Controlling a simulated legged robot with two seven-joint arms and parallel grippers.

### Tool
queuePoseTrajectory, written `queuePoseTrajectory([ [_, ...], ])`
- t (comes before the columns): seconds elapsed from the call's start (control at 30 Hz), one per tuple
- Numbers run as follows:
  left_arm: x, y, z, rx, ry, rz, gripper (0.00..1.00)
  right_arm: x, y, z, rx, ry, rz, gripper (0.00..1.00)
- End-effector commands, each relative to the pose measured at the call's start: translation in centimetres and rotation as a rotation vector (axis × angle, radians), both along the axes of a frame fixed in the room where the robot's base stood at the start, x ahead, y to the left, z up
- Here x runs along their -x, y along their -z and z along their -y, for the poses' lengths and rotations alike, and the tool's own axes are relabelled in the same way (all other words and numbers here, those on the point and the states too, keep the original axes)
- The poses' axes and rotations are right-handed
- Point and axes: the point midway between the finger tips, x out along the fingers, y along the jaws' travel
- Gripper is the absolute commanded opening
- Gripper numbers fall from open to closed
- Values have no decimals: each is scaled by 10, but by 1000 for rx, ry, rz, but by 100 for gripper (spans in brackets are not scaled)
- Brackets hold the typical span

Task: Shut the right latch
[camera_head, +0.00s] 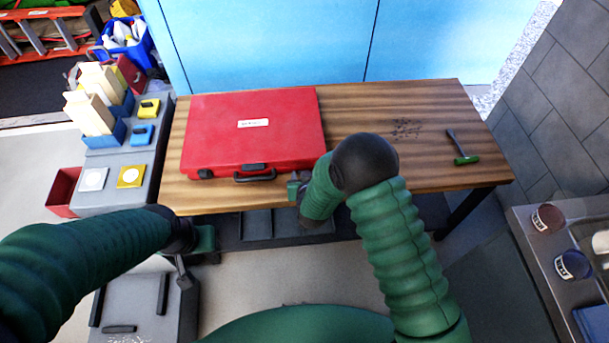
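A closed red case (262,110) with a white label lies flat on the wooden table. Its front edge faces me, with a dark carry handle (255,178) near the middle. A small dark left latch (205,174) shows near the front left corner. The right latch cannot be made out; my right gripper and arm cover the front right part of the case's edge. My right gripper (296,188) is right at that edge, and contact cannot be told. My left gripper (186,272) hangs low in front of the table, away from the case. The finger openings of both are unclear.
A brush with a green head (466,160) and dark specks (405,129) lie on the table's right part, otherwise clear. A grey bench (120,160) with boxes stands at left. A counter (540,250) with round containers is at right. A blue wall (270,45) stands behind.

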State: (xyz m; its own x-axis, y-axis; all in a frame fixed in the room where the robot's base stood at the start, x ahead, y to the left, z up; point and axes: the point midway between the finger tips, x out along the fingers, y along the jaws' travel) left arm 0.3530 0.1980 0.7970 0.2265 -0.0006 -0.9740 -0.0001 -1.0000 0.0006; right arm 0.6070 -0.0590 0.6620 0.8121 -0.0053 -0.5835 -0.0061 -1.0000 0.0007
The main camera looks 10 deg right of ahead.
Motion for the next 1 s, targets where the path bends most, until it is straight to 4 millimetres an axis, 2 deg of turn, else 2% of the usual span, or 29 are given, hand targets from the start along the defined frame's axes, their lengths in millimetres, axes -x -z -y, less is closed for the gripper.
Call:
queuePoseTrajectory([
  [0.23,0,-4,0,0,0,0,45,9,-9,-1,0,0,1,45],
  [0.37,0,-11,0,0,0,0,45,33,-28,-1,0,-1,0,45],
  [0.7,0,-27,0,0,0,0,45,112,-82,-2,1,-3,-2,45],
  [0.83,0,-30,0,0,0,0,45,129,-94,-2,0,-1,-1,45],
  [1.0,0,-30,0,0,0,0,45,136,-97,-1,1,0,-3,45],
])
